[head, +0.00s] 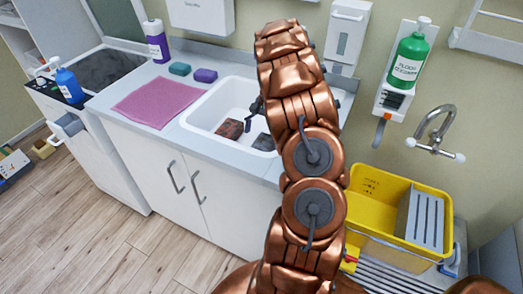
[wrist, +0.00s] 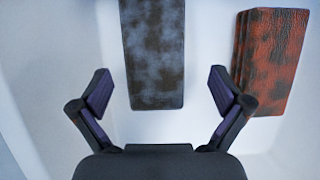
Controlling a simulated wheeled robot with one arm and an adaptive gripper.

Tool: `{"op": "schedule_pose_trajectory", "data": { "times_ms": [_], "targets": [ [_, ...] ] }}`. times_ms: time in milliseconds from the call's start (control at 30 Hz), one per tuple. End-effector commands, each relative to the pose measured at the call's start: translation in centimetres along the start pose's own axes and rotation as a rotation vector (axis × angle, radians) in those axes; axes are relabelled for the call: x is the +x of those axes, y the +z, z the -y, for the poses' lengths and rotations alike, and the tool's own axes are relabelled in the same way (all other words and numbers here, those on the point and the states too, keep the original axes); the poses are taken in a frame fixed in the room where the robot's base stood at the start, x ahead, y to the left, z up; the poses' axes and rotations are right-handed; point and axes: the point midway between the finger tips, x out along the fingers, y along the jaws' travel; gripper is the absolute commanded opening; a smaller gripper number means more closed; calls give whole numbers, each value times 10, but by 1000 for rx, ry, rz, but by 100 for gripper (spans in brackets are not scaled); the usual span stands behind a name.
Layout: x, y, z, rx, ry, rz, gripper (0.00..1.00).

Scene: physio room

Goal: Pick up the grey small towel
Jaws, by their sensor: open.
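A dark grey mottled piece, which looks like the grey small towel (wrist: 155,55), lies in the white sink basin (head: 203,116). In the head view the grey towel (head: 264,142) is partly hidden by my arm. In the wrist view it lies ahead of my gripper (wrist: 161,88), between the line of the two fingers. The fingers are spread apart with nothing between them that they touch. In the head view my gripper (head: 255,106) is over the basin, mostly hidden behind my arm.
A pink cloth (head: 157,102), two sponges (head: 205,75) and a purple bottle (head: 157,42) are on the counter. A yellow tub (head: 372,207) stands at right.

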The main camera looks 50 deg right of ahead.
Motion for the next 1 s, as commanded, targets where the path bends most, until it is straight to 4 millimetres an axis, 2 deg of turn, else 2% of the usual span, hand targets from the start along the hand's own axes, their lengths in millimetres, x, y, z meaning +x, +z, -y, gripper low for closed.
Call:
{"op": "schedule_pose_trajectory", "data": {
  "times_ms": [400, 733, 1000],
  "targets": [
    [44, 0, -6, 2, 1, 6, 100],
    [50, -1, -5, 0, 0, 1, 100],
    [50, -1, -5, 0, 0, 1, 72]
  ]
}}
